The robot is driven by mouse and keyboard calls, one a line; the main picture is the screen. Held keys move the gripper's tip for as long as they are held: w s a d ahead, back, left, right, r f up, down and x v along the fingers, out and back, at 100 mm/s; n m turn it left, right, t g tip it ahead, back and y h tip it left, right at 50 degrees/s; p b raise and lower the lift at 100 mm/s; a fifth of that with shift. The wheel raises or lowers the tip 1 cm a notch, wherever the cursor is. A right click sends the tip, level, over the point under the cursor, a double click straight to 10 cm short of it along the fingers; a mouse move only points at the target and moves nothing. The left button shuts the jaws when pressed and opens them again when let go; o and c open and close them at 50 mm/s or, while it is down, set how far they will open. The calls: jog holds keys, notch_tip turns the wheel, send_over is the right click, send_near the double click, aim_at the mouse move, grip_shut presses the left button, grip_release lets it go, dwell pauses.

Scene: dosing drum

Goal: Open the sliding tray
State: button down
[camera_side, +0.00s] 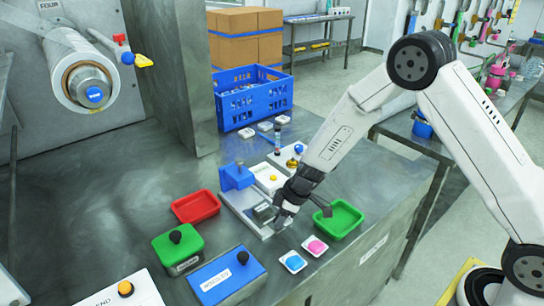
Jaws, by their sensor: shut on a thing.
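The sliding tray (244,208) is a pale grey, flat piece on the dosing device, left of my gripper, with a small metallic block (263,213) on it. A blue block (237,177) stands at the device's back left. My gripper (282,222) points down at the tray's front right end and is shut on it. The fingers and wrist hide the exact grip and part of the tray, so how far it is drawn out is hard to tell.
A red tray (196,207) lies to the left and a green tray (338,219) to the right. Pink (315,246) and blue (293,262) pieces lie in front. Green (178,249) and blue (227,275) knobbed boxes stand front left. A blue crate (252,97) is behind.

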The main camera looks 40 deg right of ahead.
jog(key=shift+s, duration=0.35)
jog(key=shift+c, duration=1.7)
grip_release()
jog(key=shift+r, duration=0.15)
jog(key=v, duration=0.7)
jog(key=shift+r, duration=0.25)
jog(key=shift+s+d, duration=0.1)
jog(key=shift+s, duration=0.1)
